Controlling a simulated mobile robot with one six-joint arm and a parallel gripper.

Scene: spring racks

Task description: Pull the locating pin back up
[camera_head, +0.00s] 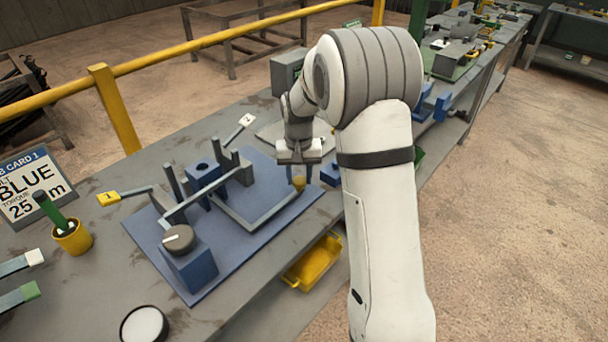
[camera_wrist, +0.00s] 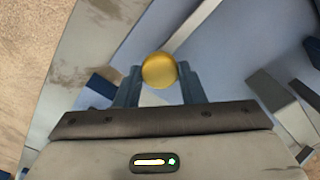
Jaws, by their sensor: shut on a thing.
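The locating pin shows as a round yellow knob (camera_wrist: 159,71) in the wrist view, between the two fingers of my gripper (camera_wrist: 160,88). The fingers are shut on it. In the head view the yellow knob (camera_head: 299,183) sits at the right edge of the blue fixture plate (camera_head: 236,246), with my gripper (camera_head: 299,176) over it, pointing down. The pin's shaft below the knob is hidden, so I cannot tell how deep it sits. A grey frame bar (camera_head: 267,214) on the plate runs up to the knob.
A small blue block (camera_head: 330,173) stands right of the gripper. A yellow bin (camera_head: 313,263) hangs below the bench edge.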

